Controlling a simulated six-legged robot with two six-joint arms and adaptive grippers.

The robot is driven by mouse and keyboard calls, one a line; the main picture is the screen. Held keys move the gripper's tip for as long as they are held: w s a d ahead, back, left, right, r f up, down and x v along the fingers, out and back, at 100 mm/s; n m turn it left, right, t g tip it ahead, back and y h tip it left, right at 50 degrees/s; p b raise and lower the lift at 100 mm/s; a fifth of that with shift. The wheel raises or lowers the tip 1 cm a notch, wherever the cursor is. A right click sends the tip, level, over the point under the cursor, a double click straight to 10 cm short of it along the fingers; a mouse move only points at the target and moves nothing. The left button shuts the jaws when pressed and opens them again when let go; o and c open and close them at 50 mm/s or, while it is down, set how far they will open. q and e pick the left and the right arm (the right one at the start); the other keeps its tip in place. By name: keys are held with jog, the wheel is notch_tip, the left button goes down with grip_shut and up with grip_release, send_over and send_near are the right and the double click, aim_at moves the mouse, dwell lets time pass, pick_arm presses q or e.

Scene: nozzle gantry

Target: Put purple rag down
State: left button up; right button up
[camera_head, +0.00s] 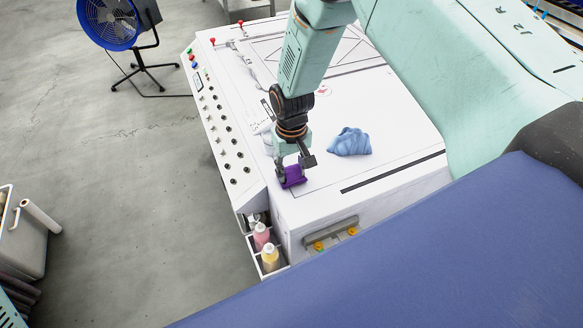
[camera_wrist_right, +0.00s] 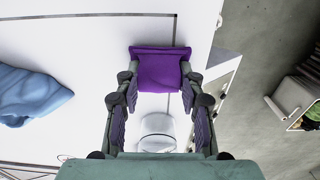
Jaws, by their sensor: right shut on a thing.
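The purple rag (camera_head: 294,177) is at the near left corner area of the white machine top (camera_head: 400,150). My right gripper (camera_head: 293,167) is shut on the purple rag, pointing down over the machine top. In the right wrist view the purple rag (camera_wrist_right: 160,68) shows between the fingertips of my right gripper (camera_wrist_right: 158,82), bunched and spread beyond them. I cannot tell whether the rag touches the surface. My left gripper is not in view.
A blue rag (camera_head: 350,142) lies to the right on the machine top, also in the wrist view (camera_wrist_right: 32,95). A clear round object (camera_wrist_right: 158,130) stands close by. Bottles (camera_head: 270,258) sit in a side holder. A control panel (camera_head: 215,125) runs along the left edge. A blue fan (camera_head: 108,22) stands beyond.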

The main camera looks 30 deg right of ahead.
aim_at(293, 168)
jog(key=shift+d+f, duration=0.15)
jog(key=shift+f, duration=0.15)
jog(key=o, duration=1)
jog(key=shift+d, duration=0.15)
jog(key=shift+o, duration=1.2)
jog(key=shift+a, duration=0.2)
jog(key=shift+r, duration=0.1)
notch_tip(293, 168, up, 12)
jog(key=shift+b, duration=0.3)
jog(key=shift+r, duration=0.15)
jog(key=shift+d, duration=0.1)
